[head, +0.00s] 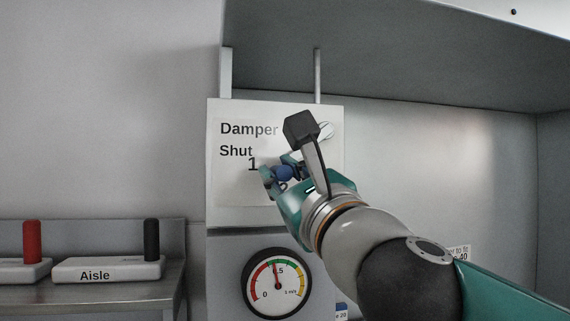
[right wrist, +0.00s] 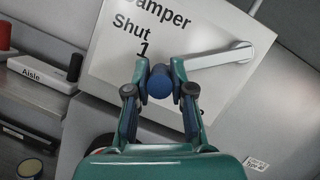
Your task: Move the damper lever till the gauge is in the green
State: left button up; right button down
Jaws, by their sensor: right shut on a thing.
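The damper lever (right wrist: 220,57) is a pale bar on the white panel (right wrist: 105,58) marked "Damper", "Shut" and "1". Its blue knob (right wrist: 160,84) is between the fingers of my right gripper (right wrist: 160,76), which is shut on it. In the head view my right gripper (head: 281,172) and the blue knob (head: 284,172) are just right of the "1"; my wrist hides most of the lever. My left gripper is not in view.
A grey hood (head: 400,60) overhangs the panel. At left, a metal shelf (head: 120,300) holds a white block marked "Aisle" (head: 100,270) with a black peg (head: 151,240), beside a red-pegged block (head: 32,243).

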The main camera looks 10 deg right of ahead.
jog(key=c, duration=1)
grip_release()
jog(key=shift+v, duration=6.05)
jog(key=shift+w+a+f, duration=0.1)
